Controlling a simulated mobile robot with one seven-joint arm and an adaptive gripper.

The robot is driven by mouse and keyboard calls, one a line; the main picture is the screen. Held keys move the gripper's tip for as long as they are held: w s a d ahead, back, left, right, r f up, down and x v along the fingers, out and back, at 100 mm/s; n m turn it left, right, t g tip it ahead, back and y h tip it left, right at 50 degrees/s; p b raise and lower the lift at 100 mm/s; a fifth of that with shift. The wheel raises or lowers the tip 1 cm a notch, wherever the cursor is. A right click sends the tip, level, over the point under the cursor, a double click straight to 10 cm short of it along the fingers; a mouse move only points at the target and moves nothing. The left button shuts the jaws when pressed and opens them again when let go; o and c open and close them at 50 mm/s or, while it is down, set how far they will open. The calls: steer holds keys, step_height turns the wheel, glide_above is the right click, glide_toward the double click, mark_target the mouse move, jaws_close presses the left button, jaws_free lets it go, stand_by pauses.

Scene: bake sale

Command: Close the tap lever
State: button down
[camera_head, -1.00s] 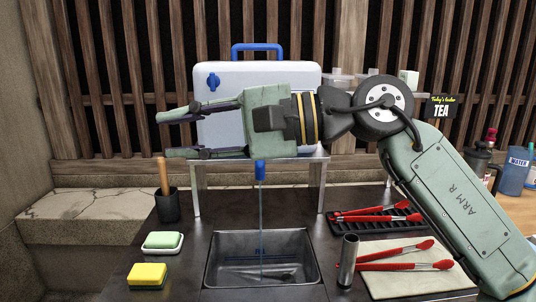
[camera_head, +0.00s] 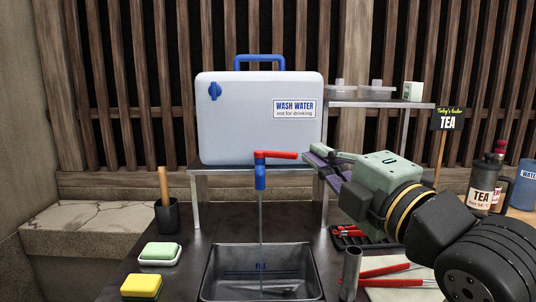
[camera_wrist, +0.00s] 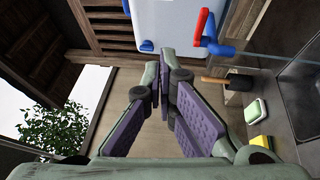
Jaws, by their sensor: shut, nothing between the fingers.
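The tap has a blue body (camera_head: 260,177) and a red lever (camera_head: 276,154) that points sideways to the right. It sits at the front bottom of the white wash water container (camera_head: 248,118). A thin stream of water (camera_head: 261,220) runs from the tap into the metal sink (camera_head: 213,270). My gripper (camera_head: 308,153) is shut and empty, with its tips just right of the lever's free end; contact cannot be told. In the wrist view, the red lever (camera_wrist: 200,26) and blue tap (camera_wrist: 217,46) show beyond and right of my closed fingers (camera_wrist: 164,72).
The container stands on a metal stand (camera_head: 196,190). A black cup (camera_head: 167,215) with a wooden handle, a green sponge (camera_head: 160,251) on a dish and a yellow sponge (camera_head: 141,286) lie left of the sink. Red tongs (camera_head: 385,271) and a metal cylinder (camera_head: 351,272) are at right.

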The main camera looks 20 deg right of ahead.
step_height(320, 180, down, 4)
steer(key=a+g, duration=0.1)
steer(key=g, duration=0.1)
steer(key=y+p, duration=0.1)
steer(key=p, duration=0.2)
glide_toward(271, 153)
steer(key=w+a, duration=0.1)
steer(key=a, duration=0.2)
steer(key=w+d, duration=0.1)
steer(key=w+d+p, duration=0.1)
steer(key=w, duration=0.1)
steer(key=shift+w, duration=0.2)
